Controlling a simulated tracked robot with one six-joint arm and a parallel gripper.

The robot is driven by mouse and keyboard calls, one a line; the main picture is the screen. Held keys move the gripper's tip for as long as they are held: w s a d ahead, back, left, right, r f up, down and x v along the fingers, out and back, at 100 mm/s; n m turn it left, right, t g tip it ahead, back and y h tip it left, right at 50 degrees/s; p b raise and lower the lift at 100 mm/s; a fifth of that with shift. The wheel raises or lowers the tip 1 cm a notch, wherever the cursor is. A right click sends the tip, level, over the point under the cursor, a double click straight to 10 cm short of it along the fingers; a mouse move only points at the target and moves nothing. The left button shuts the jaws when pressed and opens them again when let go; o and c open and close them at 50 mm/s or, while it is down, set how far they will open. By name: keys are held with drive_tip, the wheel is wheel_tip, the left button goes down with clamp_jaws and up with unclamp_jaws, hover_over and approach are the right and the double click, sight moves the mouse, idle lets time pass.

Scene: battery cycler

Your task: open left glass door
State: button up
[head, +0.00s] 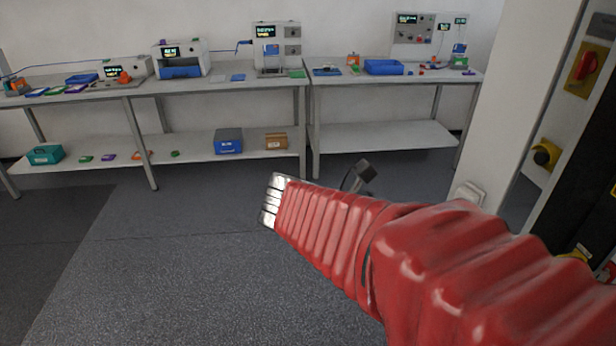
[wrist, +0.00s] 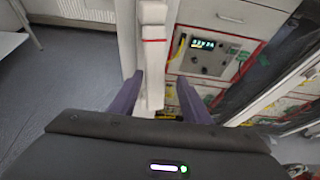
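In the wrist view my gripper (wrist: 158,100) has its two dark purple fingers apart. A white upright bar (wrist: 152,62) with a red line across it stands between the fingers. It looks like a door handle or frame edge. The left finger is close to the bar, and a gap shows on the right. I cannot tell whether either finger touches it. A white panel edge (wrist: 127,35) is just left of the bar. The glass itself is hard to make out. In the head view my red-sleeved arm covers the lower right, and my fingertips are not visible.
The wrist view shows a cabinet unit with a lit display (wrist: 203,45) right of the bar. In the head view a white cabinet post (head: 515,100) and a red switch (head: 585,66) stand at the right. Workbenches (head: 225,85) line the back wall. The grey floor (head: 180,260) is clear.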

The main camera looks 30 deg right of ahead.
drive_tip(key=shift+o, duration=0.6)
drive_tip(key=shift+w, duration=0.1)
drive_tip(key=shift+a+r, duration=0.15)
drive_tip(key=v, duration=1.3)
drive_tip(key=shift+a, duration=0.2)
drive_tip(key=shift+w, duration=0.1)
drive_tip(key=shift+c, duration=0.2)
